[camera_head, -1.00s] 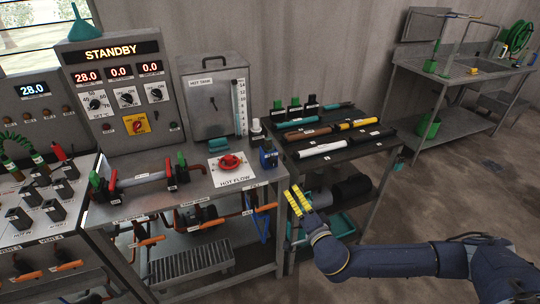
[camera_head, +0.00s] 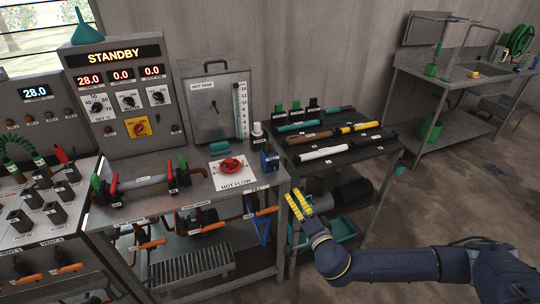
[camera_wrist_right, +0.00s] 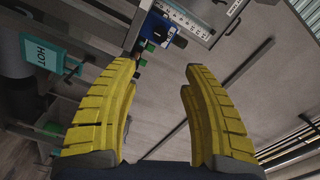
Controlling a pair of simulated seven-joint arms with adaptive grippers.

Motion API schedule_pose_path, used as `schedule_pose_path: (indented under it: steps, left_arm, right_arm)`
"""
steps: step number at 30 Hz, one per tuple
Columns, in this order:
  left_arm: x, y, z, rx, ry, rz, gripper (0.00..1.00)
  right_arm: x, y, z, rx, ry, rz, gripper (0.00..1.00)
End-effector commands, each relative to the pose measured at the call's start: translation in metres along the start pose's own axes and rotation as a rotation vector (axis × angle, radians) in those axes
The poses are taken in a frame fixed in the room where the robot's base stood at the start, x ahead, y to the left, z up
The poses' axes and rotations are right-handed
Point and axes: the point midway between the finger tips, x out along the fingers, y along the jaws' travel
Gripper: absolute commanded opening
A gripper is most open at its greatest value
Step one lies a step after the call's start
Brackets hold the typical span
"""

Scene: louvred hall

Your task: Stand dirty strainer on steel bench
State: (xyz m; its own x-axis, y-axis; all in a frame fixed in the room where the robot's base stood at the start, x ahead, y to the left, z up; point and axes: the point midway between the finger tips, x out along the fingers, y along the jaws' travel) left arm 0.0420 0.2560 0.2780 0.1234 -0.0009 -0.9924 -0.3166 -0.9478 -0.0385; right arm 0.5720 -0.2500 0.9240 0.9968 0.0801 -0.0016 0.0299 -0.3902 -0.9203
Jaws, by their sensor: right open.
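I cannot pick out a dirty strainer for certain in any view. The steel bench with the pipework (camera_head: 205,200) stands at centre left in the head view, with a red valve knob (camera_head: 231,163) on a HOT FLOW plate. My right gripper (camera_head: 296,196) is in front of the dark tool cart, right of this bench's front corner. Its yellow ribbed fingers are apart and empty. In the right wrist view the open fingers (camera_wrist_right: 160,70) have nothing between them. My left gripper is not in view.
The dark cart (camera_head: 375,143) carries several labelled rod-like tools, with a teal tray (camera_head: 343,230) below. A blue item (camera_head: 269,160) stands at the bench's right edge. A sink bench (camera_head: 455,78) stands at the back right.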

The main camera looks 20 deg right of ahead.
Motion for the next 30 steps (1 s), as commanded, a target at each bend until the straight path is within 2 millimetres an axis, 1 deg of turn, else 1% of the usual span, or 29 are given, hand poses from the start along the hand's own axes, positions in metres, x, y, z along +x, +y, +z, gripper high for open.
schedule_pose_path:
  steps: [2, 5, 8, 9, 10, 12, 17, 21, 25, 27, 30]
  left_arm:
    - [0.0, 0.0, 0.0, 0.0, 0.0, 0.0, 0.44]
    - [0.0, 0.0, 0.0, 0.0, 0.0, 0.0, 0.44]
    - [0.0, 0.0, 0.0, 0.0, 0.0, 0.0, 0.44]
    - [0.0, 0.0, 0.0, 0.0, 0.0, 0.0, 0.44]
    - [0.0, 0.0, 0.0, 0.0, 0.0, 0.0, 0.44]
    - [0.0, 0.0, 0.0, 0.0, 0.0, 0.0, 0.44]
    - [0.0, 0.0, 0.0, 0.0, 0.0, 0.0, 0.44]
    - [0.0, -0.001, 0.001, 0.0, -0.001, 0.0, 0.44]
    - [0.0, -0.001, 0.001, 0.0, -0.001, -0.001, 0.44]
    - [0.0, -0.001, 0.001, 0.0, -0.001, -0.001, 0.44]
    - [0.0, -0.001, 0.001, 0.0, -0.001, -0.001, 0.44]
  right_arm:
    - [0.003, -0.005, -0.002, 0.0, 0.003, -0.009, 0.47]
    - [0.014, -0.02, -0.008, 0.005, 0.018, -0.037, 0.47]
    - [0.036, -0.041, -0.022, 0.025, 0.049, -0.063, 0.47]
    - [0.048, -0.049, -0.028, 0.069, 0.057, -0.065, 0.47]
    - [0.058, -0.056, -0.033, 0.135, 0.059, -0.062, 0.47]
    - [0.072, -0.061, -0.038, 0.273, 0.055, -0.05, 0.47]
    - [0.098, -0.072, -0.047, 0.617, 0.042, -0.021, 0.47]
    - [0.117, -0.079, -0.051, 0.968, 0.028, 0.017, 0.47]
    - [0.128, -0.079, -0.05, 1.293, 0.022, 0.063, 0.47]
    - [0.131, -0.077, -0.048, 1.45, 0.023, 0.091, 0.47]
    - [0.133, -0.071, -0.043, 1.64, 0.028, 0.13, 0.47]
